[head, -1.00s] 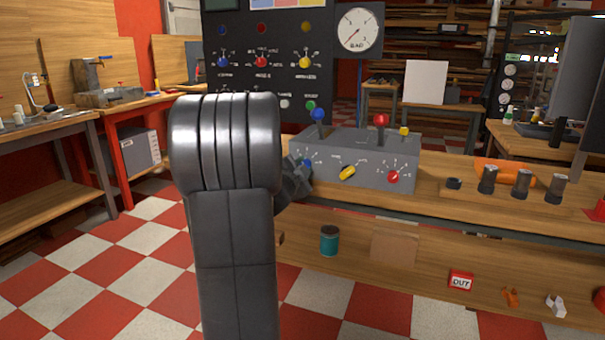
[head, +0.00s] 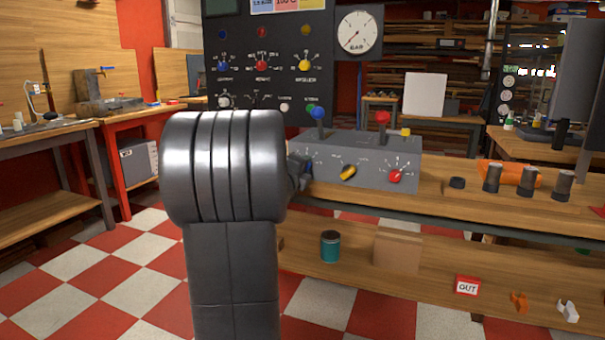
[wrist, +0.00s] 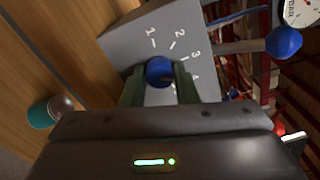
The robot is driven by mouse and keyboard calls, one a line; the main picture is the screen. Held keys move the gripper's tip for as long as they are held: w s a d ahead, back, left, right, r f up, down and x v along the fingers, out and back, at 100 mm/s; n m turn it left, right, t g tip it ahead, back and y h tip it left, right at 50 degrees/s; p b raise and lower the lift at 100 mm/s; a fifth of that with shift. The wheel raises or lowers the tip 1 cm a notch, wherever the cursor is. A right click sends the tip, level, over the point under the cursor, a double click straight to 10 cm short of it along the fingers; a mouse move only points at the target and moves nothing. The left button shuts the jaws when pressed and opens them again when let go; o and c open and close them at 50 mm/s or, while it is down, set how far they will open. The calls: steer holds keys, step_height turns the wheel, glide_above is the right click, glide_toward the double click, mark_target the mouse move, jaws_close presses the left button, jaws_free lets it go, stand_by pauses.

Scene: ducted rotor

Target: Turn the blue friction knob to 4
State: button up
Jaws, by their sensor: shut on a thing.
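In the wrist view the blue friction knob (wrist: 160,71) sits on a grey face with white numerals 1, 2, 3 and 4 around it. My gripper (wrist: 160,84) has its two greenish fingers on either side of the knob, shut on it. The knob's pointer is not clear, so I cannot tell its setting. In the head view my gripper (head: 300,172) is at the left end of the grey control box (head: 325,176), largely hidden behind my arm. It covers most of the blue knob there.
The box front also has a yellow knob (head: 348,172) and a red knob (head: 396,176). A blue-balled lever (head: 319,113), which also shows in the wrist view (wrist: 284,41), and a red-balled lever (head: 383,118) rise from its top. Dark cylinders (head: 523,180) stand on the bench at right.

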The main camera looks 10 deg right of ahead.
steer(key=shift+f+m+b, duration=0.1)
steer(key=shift+m+b, duration=0.3)
steer(key=shift+m, duration=0.6)
steer(key=o, duration=1)
steer(key=p+v, duration=0.2)
steer(key=v, duration=1.1)
steer(key=shift+s+a, duration=0.25)
steer(key=shift+s, duration=0.1)
